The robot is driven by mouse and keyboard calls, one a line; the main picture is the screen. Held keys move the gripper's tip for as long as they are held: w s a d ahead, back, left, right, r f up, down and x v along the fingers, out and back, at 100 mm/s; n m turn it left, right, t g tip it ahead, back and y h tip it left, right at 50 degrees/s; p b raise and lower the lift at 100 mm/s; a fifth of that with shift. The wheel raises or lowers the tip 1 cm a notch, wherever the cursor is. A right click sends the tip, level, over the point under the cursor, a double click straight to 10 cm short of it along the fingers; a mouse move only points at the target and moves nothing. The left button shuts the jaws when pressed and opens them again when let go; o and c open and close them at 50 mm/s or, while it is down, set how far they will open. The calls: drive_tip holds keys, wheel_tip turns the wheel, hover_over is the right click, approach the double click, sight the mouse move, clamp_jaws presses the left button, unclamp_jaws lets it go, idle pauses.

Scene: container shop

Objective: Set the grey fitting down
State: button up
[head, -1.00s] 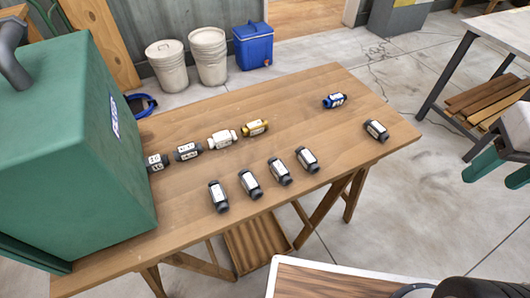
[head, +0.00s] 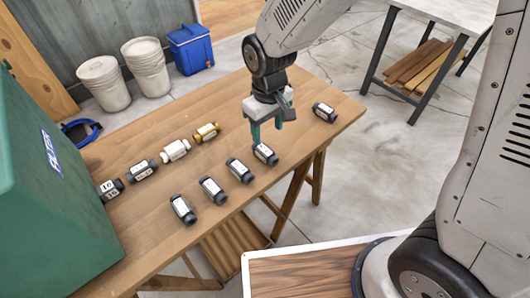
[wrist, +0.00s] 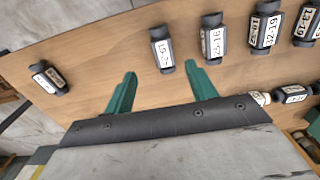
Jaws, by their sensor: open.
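Several grey fittings with dark ends and white labels lie on the wooden table; I cannot tell which one the task means. My gripper (head: 267,133) is open above the table's right part, fingers pointing down. In the head view the nearest grey fitting (head: 265,153) is the last of the front row, just in front of the fingers. In the wrist view that fitting (wrist: 162,48) lies beyond the gap between the open fingers (wrist: 160,86), and the gap is empty. Another grey fitting (head: 325,112) lies alone to the right, and it also shows in the wrist view (wrist: 48,78).
A back row holds grey fittings (head: 142,171), a white fitting (head: 175,150) and a yellow fitting (head: 207,132). A big green box (head: 50,200) stands on the table's left. Bare wood (head: 150,240) lies at the front left.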

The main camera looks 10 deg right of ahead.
sight(265, 149)
drive_tip(key=f, duration=0.9)
drive_tip(key=shift+a+f, duration=0.1)
drive_tip(key=shift+a, duration=0.25)
drive_tip(key=c, duration=1.2)
drive_tip(key=shift+o, duration=0.2)
